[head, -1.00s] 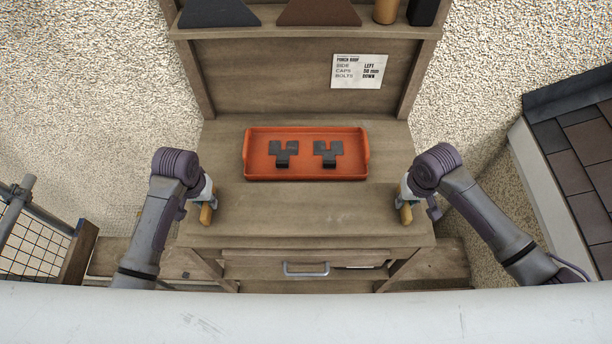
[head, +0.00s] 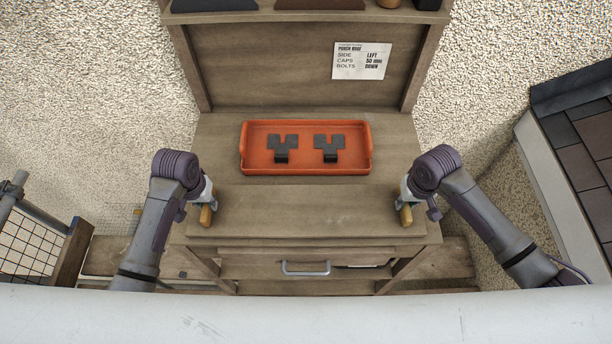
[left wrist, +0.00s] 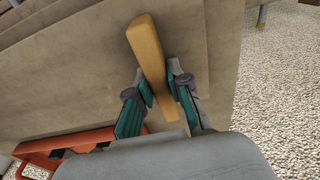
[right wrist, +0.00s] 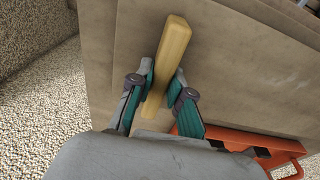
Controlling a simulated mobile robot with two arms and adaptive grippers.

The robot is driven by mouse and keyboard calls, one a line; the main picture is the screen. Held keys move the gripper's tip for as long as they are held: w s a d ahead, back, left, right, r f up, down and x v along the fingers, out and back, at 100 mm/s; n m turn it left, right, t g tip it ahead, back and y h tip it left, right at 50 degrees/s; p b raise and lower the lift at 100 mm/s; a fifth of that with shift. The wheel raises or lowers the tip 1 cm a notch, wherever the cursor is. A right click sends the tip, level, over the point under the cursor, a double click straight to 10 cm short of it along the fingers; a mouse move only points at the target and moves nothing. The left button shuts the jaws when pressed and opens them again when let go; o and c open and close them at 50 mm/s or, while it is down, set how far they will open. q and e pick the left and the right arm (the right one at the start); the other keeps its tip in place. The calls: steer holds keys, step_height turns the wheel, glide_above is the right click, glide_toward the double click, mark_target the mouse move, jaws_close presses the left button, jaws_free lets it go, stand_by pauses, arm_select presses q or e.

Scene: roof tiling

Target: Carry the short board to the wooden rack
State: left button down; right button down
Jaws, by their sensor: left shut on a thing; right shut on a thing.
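A flat wooden board, apparently the short board (head: 305,214), lies level across the front of the wooden bench in the head view. It has a yellow wooden handle near each end. My left gripper (head: 207,204) is shut on the left handle (left wrist: 147,45). My right gripper (head: 404,204) is shut on the right handle (right wrist: 174,45). Both handles stand up between the fingers in the wrist views. I cannot tell whether the board touches the bench or hangs just above it. I cannot tell which structure is the wooden rack.
An orange tray (head: 247,160) with two dark brackets sits behind the board. The bench's back panel (head: 260,75) carries a paper note (head: 361,61). A drawer handle (head: 305,268) shows in front. Mesh fencing (head: 30,240) stands left, a tiled roof piece (head: 590,150) right.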

arm_select(q)
steer(key=c, duration=1.5)
jaws_free()
steer(key=shift+f, duration=0.35)
steer(key=shift+c, duration=0.2)
arm_select(e)
steer(key=c, duration=1.5)
jaws_free()
steer(key=shift+f, duration=0.3)
steer(key=shift+c, duration=0.2)
arm_select(q)
steer(key=o, duration=0.4)
steer(key=shift+r, duration=0.15)
arm_select(e)
steer(key=o, duration=0.4)
steer(key=shift+r, duration=0.15)
arm_select(q)
steer(key=shift+o, duration=0.2)
arm_select(e)
steer(key=shift+o, duration=0.2)
steer(key=shift+r, duration=0.1)
arm_select(q)
step_height(320, 180, up, 12)
steer(key=s, duration=0.1)
steer(key=shift+s, duration=0.25)
arm_select(e)
step_height(320, 180, up, 12)
steer(key=s, duration=0.1)
steer(key=shift+s, duration=0.25)
